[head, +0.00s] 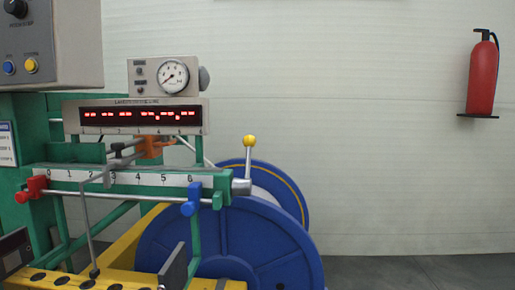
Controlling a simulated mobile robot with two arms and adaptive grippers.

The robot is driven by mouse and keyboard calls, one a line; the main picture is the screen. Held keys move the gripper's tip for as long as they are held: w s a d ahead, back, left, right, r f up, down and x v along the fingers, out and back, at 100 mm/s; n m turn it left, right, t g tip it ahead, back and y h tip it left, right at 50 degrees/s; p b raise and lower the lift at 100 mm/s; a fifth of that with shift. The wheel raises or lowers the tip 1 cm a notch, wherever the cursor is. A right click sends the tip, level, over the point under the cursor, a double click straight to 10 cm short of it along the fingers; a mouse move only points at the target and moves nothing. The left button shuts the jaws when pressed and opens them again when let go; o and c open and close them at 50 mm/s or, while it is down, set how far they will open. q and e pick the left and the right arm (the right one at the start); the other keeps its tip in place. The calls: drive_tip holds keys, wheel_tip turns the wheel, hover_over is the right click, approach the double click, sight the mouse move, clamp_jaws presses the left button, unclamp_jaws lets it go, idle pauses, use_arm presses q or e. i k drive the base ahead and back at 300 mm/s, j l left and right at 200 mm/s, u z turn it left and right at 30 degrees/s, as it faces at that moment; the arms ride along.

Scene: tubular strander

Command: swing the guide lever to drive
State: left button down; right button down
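A lever with a yellow ball knob (249,141) stands nearly upright at the right end of the green traverse rail, above the blue reel. Its thin metal rod runs down to a grey cylindrical hub (241,187). No label for its positions is readable, so I cannot tell which setting it is in. Neither of my grippers shows in the head view, and nothing touches the lever.
A numbered scale (130,178) runs along the rail, with a red stop (32,189) at left and a blue stop (192,199) at right. The large blue reel (225,245) stands below. A gauge (173,76) and red display (140,116) sit above. Space right of the lever is clear.

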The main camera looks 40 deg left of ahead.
sight(240, 187)
drive_tip(key=j+u, duration=0.1)
drive_tip(key=u, duration=0.65)
drive_tip(key=j+u, duration=0.1)
drive_tip(key=u, duration=0.3)
drive_tip(key=i+u, duration=0.1)
drive_tip(key=u, duration=0.3)
